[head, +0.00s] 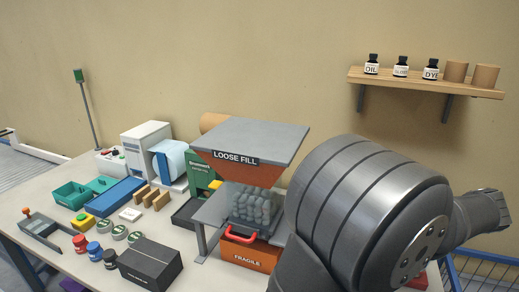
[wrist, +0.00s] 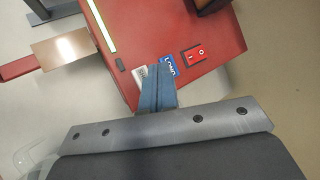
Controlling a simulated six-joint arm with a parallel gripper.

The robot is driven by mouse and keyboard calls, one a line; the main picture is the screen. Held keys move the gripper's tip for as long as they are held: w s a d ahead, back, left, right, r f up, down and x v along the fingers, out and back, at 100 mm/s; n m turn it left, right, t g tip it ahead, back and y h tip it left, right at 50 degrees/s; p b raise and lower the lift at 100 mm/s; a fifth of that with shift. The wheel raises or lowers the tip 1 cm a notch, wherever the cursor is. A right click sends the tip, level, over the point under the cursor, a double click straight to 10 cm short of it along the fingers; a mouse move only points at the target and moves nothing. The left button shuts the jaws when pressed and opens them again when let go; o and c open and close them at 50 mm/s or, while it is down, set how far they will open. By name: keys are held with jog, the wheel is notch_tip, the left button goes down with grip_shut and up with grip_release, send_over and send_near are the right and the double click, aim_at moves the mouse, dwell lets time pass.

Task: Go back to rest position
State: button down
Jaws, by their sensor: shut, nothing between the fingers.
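My gripper (wrist: 158,78) shows in the wrist view, its two blue-grey fingers pressed together with nothing between them. The fingertips lie in front of a red machine housing (wrist: 215,62) and overlap a small label on it; I cannot tell whether they touch. In the head view my grey arm fills the right foreground and the gripper is hidden.
In the wrist view a red switch (wrist: 196,54) and a copper-coloured plate (wrist: 64,50) are near the fingers. In the head view the loose fill hopper (head: 250,138), orange fragile box (head: 250,254) and black box (head: 150,263) stand left of my arm. A shelf (head: 425,82) hangs behind.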

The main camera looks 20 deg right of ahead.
notch_tip(320, 180, up, 5)
jog(key=shift+r, duration=0.2)
jog(key=shift+f, duration=0.1)
